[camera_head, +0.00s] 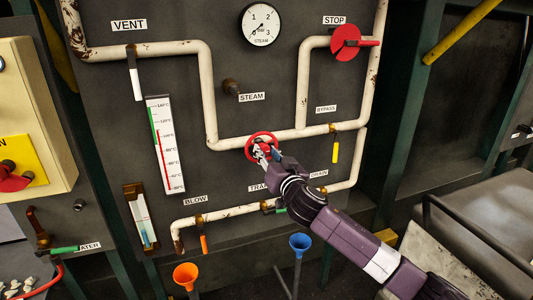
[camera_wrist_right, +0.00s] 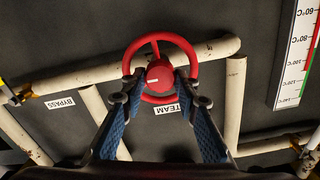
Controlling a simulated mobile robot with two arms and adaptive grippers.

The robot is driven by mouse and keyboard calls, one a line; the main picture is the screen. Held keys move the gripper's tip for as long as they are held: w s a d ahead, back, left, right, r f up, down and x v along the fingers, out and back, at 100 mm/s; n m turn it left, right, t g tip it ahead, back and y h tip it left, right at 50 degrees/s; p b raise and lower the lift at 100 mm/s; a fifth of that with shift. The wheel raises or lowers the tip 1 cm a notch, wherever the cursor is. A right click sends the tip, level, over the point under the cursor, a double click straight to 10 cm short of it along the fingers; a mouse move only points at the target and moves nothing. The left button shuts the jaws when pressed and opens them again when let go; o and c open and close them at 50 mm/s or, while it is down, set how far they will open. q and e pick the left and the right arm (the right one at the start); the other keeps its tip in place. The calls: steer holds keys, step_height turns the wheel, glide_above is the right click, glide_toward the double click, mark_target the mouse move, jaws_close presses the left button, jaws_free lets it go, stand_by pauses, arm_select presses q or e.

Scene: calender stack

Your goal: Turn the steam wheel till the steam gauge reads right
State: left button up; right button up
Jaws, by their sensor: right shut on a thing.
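The red steam wheel (camera_head: 262,135) sits on the white pipe at the middle of the dark panel. In the right wrist view the wheel (camera_wrist_right: 159,74) shows its rim, spokes and hub. My right gripper (camera_head: 264,151) is shut on the wheel. In the right wrist view the blue-padded fingers of this gripper (camera_wrist_right: 160,86) stand on either side of the hub. The round white steam gauge (camera_head: 261,24) is at the top of the panel in the head view. Its thin needle seems to point to the lower left, too small to read exactly. My left gripper is not in view.
A yellow bypass handle (camera_head: 336,152) hangs right of the steam wheel. A tall thermometer (camera_head: 165,145) is to the left. Orange (camera_head: 186,276) and blue (camera_head: 300,244) funnels stand below the panel.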

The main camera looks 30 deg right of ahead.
steer(key=shift+n, duration=0.3)
steer(key=n+p, duration=0.1)
steer(key=n, duration=0.2)
steer(key=shift+r+n, duration=0.1)
steer(key=shift+n, duration=0.3)
steer(key=n+p, duration=0.2)
steer(key=n, duration=0.2)
steer(key=shift+a, duration=0.1)
steer(key=n+p, duration=0.1)
steer(key=n, duration=0.3)
steer(key=shift+f+n+p, duration=0.2)
steer(key=shift+n+p, duration=1.8)
steer(key=shift+n, duration=3.35)
steer(key=shift+f+n+p, duration=0.2)
steer(key=shift+n+p, duration=1.8)
steer(key=shift+n, duration=3.35)
steer(key=shift+f+n, duration=0.1)
steer(key=shift+n, duration=0.2)
